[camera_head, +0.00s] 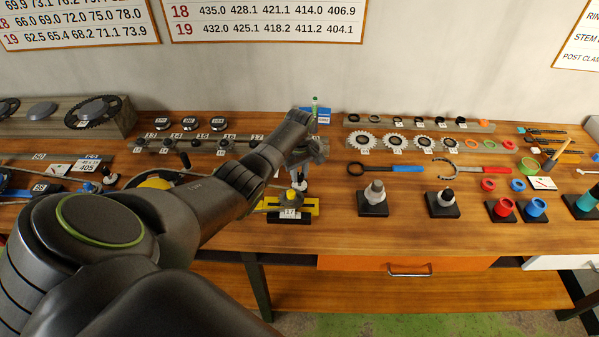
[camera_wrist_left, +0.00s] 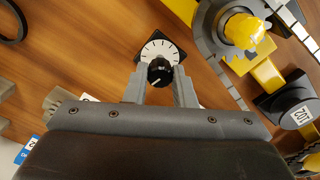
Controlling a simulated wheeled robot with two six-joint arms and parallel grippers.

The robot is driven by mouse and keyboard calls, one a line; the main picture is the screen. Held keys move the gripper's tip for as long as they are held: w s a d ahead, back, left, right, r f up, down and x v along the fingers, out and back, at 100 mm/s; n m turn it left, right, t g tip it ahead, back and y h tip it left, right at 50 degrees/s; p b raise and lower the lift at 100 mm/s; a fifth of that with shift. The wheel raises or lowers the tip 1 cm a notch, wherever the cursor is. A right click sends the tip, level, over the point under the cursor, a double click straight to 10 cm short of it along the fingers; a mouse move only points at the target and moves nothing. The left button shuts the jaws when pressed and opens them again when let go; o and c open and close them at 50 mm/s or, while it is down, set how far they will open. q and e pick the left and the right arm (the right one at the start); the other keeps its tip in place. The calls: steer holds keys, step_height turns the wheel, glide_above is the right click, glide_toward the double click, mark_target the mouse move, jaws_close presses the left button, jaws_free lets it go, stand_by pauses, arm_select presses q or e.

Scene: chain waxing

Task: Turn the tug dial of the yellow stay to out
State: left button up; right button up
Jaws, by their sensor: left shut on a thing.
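The yellow stay (camera_head: 272,203) sits on the wooden bench in front of my left arm, and its yellow parts (camera_wrist_left: 266,72) fill the right of the left wrist view. Beside it is the tug dial, with a white marked face (camera_wrist_left: 160,47) on a dark base and a black knob (camera_wrist_left: 160,72). My left gripper (camera_wrist_left: 160,82) has its fingers on both sides of the knob and is shut on it. A pale line on the knob points to the lower left in that view. In the head view the left gripper (camera_head: 301,172) partly hides the dial. My right gripper is not in view.
Red and blue cups (camera_head: 536,208) are farther right. A rail with small parts (camera_head: 190,146) runs behind. Bare bench lies in front of the posts.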

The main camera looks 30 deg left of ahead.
arm_select(q)
steer(key=shift+w+a+r+n, duration=0.1)
steer(key=shift+r+n, duration=0.05)
steer(key=shift+n, duration=0.85)
steer(key=o, duration=1)
